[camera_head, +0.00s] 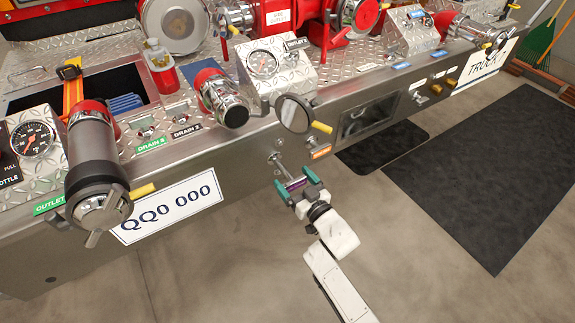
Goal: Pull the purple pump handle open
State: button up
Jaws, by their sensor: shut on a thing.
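The purple pump handle (295,184) is a small bar at the end of a metal rod (279,165) that sticks out from the front face of the steel bumper (245,178). My gripper (296,186) has teal fingers, one on each side of the purple handle, and is shut on it. The handle is partly covered by the fingers. My white arm comes up from the lower right of the head view.
A white plate reading QQ0 000 (170,206) is left of the handle. Hose outlets (97,175) jut out at left. Dark mats (490,175) lie on the open grey floor at right.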

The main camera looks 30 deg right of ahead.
jog(key=shift+s+f, duration=0.1)
jog(key=shift+s, duration=0.3)
jog(key=o, duration=1.2)
jog(key=shift+s, duration=0.1)
jog(key=s+p, duration=0.2)
jog(key=s, duration=0.8)
jog(key=shift+s, duration=0.35)
